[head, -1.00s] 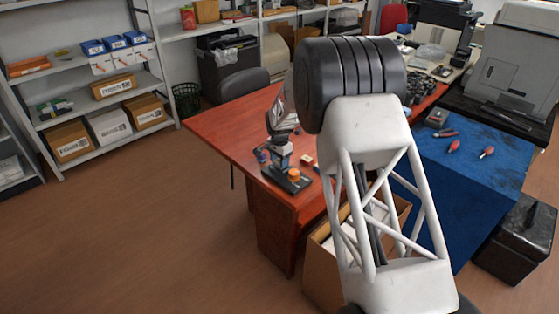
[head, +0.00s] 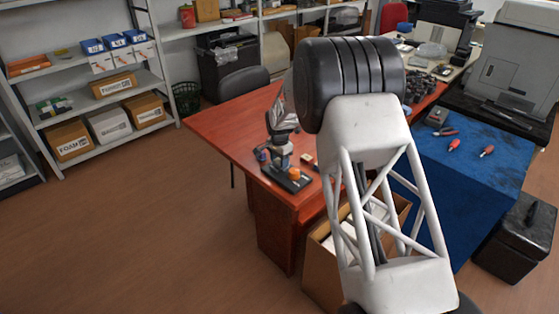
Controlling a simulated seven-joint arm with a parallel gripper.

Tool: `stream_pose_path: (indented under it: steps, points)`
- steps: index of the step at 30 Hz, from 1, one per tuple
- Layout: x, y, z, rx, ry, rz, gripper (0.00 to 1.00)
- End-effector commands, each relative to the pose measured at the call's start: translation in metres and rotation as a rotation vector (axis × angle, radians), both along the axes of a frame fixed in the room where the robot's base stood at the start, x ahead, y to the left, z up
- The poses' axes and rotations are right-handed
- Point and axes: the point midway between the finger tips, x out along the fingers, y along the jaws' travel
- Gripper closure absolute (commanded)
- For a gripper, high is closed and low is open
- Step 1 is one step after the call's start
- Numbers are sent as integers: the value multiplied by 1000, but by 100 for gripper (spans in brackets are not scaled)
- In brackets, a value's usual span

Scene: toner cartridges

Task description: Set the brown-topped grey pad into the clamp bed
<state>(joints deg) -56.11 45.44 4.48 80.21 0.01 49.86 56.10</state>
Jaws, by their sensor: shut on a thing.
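My gripper (head: 280,146) is at the left part of the red-brown table, pointing down over a small dark base with an orange part, which looks like the clamp bed (head: 296,183). My gripper is shut on a small grey piece (head: 281,160), which looks like the grey pad. The brown top cannot be made out at this size. The piece is right above or at the bed; I cannot tell whether they touch.
Small items, one dark red and yellow (head: 308,160), lie right of the bed. A purple-capped item (head: 261,155) stands left of it. An open cardboard box (head: 318,262) is below the table's front edge. A blue-covered table (head: 470,180) with red-handled tools is at right.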

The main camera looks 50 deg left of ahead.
Motion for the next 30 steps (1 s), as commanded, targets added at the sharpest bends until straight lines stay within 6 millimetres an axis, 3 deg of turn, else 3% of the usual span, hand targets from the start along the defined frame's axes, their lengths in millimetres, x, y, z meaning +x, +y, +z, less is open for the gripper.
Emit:
stream_pose_path:
  steps: [19, 20, 24, 25, 30]
  points:
    - [0, 0, -3, 0, 0, 0, 73]
    - [0, 0, -3, 0, 0, 0, 47]
    - [0, 0, -3, 0, 0, 0, 26]
    - [0, 0, -3, 0, 0, 0, 21]
    - [0, 0, -3, 0, 0, 0, 20]
